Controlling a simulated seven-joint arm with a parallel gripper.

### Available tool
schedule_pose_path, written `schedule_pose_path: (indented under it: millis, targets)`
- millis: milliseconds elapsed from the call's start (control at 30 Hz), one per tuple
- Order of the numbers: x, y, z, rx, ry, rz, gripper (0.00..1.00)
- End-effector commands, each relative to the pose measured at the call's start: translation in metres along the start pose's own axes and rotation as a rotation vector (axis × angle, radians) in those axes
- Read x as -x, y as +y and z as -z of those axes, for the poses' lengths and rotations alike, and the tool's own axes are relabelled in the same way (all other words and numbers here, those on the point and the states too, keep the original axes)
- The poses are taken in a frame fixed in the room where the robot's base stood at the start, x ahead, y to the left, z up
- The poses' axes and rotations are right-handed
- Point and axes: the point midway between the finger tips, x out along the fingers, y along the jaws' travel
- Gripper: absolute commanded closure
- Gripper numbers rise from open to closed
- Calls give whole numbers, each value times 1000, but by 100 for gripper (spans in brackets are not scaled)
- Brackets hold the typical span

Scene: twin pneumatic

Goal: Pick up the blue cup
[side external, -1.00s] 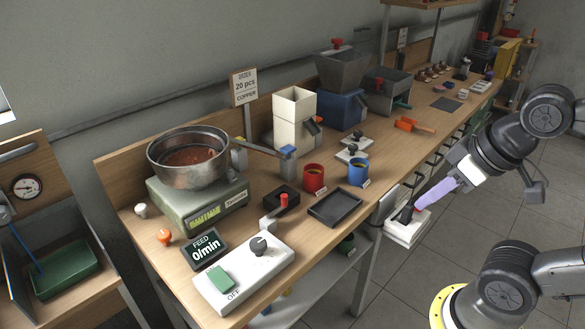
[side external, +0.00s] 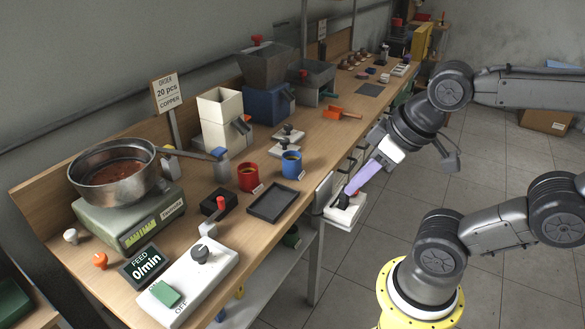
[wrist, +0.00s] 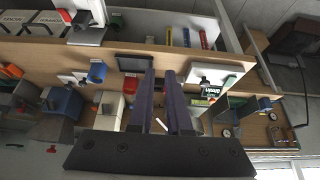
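The blue cup (side external: 291,165) stands upright near the bench's front edge, just right of the red cup (side external: 248,177). In the wrist view, the blue cup (wrist: 97,73) is left of my fingers and the red cup (wrist: 130,86) is closer to them. My gripper (side external: 348,192) hangs in front of the bench, to the right of the blue cup and apart from it. Its purple fingers point down and left. In the wrist view, my gripper (wrist: 159,73) shows a gap between its two fingers with nothing held.
A black tray (side external: 272,203) lies in front of the cups. White plates with knobs (side external: 285,148) sit behind them. An orange scoop (side external: 341,113) lies farther along the bench. A metal bowl (side external: 113,172) rests on a green scale (side external: 128,217) at left.

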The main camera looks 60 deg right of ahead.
Motion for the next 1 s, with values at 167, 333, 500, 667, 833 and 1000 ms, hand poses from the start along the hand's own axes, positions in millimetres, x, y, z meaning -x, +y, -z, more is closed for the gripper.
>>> schedule_pose_path:
  millis: [167, 333, 500, 667, 833, 1000]
  targets:
    - [0, 0, 0, 0, 0, 0, 50]
    - [0, 0, 0, 0, 0, 0, 19]
    - [0, 0, 0, 0, 0, 0, 0]
    - [0, 0, 1, 0, 3, 0, 0]
    - [2, 2, 26, 8, 119, -8, 0]
    - [6, 8, 90, 54, 380, -46, 0]
